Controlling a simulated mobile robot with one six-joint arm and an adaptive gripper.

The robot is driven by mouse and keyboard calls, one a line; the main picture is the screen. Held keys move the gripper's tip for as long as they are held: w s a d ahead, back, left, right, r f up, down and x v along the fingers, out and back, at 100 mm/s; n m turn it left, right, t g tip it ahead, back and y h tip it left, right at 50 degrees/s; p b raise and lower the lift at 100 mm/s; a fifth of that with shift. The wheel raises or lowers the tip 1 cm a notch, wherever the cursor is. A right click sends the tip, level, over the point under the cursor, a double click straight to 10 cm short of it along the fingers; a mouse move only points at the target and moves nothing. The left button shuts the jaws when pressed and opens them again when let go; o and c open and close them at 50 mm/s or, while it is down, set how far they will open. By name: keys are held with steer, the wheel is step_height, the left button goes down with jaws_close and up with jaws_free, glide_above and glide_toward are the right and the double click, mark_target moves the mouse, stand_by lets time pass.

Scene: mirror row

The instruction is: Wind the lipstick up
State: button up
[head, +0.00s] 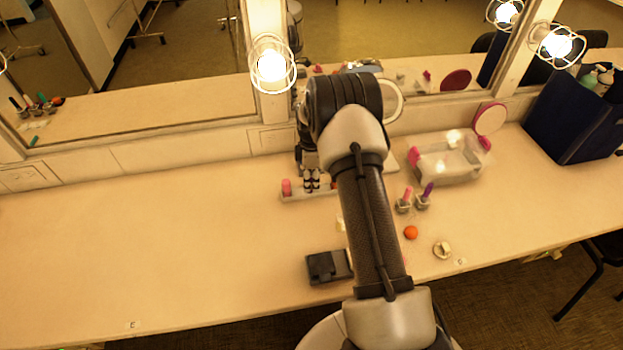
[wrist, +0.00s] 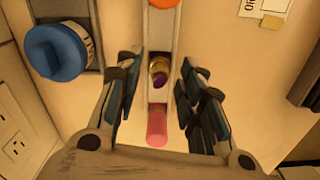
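A short gold tube with a purple, lipstick-like top (wrist: 159,72) stands in a narrow pale tray (wrist: 156,42) in the wrist view. My gripper (wrist: 157,88) is open, with a finger on each side of the tube and a gap to both; it looks down from above. A pink cylinder (wrist: 157,128) is in the same tray, nearer my palm. In the head view my gripper (head: 311,184) is over the tray (head: 309,195), beside the pink cylinder (head: 286,187). The tube is hidden there behind my gripper.
An orange round top (wrist: 163,3) is at the tray's far end. A clear box (head: 450,165), an orange ball (head: 410,232) and a black case (head: 328,266) are on the counter. The counter's left is clear.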

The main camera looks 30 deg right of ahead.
step_height(320, 180, up, 12)
stand_by(0.4)
stand_by(0.3)
